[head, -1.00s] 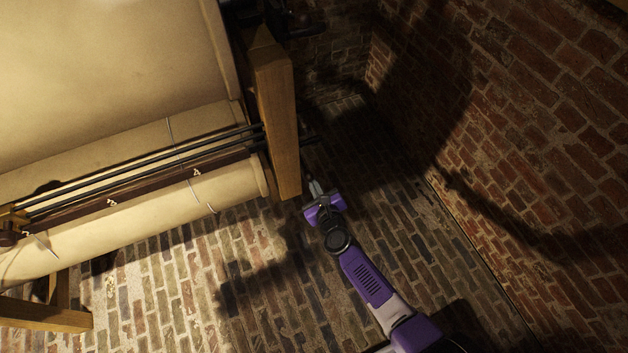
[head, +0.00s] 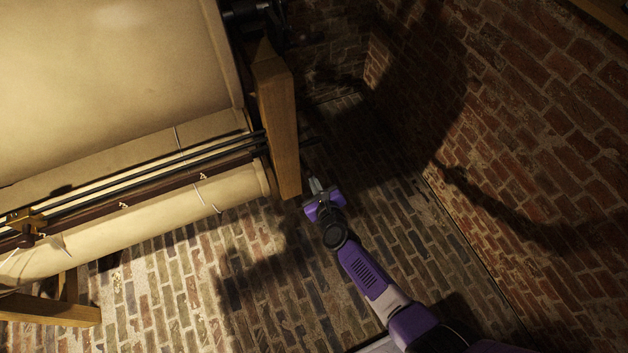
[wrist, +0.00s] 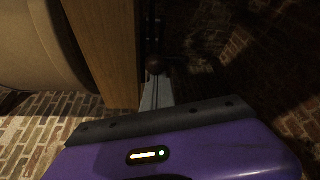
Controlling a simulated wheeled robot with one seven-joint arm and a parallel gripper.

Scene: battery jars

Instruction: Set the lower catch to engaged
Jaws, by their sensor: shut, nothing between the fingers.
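My gripper (head: 314,184) is purple with grey fingers. It is shut and empty beside the lower end of the wooden post (head: 275,125). In the wrist view, my fingers (wrist: 156,92) point along the right side of the wooden post (wrist: 104,45). A dark round knob (wrist: 155,65) shows just past the fingertips, in front of a dark upright strip. It may be part of the lower catch, but the shadow hides its shape and setting. I cannot tell whether the fingers touch it. The catch cannot be made out in the head view.
A pale cloth roll (head: 150,208) and dark rails (head: 150,165) lie left of the post. A brick wall (head: 530,130) rises on the right. Brick floor (head: 180,290) is open below the roll. The corner behind the post is in deep shadow.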

